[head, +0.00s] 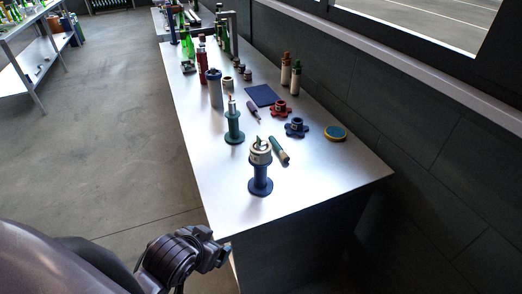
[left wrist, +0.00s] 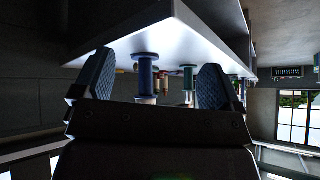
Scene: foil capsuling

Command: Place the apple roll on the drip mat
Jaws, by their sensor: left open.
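The drip mat (head: 262,95) looks to be the dark blue square lying flat on the bench. A pale roll (head: 260,157) with a green mark sits on top of a blue spool stand (head: 260,184) near the bench's front. Smaller rolls (head: 227,82) stand farther back; the pictures are too small to tell which roll bears an apple. My left gripper (head: 222,257) is beside the bench's near left corner, apart from everything. In the left wrist view its fingers (left wrist: 155,88) are wide open and empty, with the spool stands beyond them. My right gripper is not in view.
A teal spool stand (head: 234,128), a grey cylinder (head: 215,92) and a red bottle (head: 201,62) stand along the left side. The bench's front right is clear.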

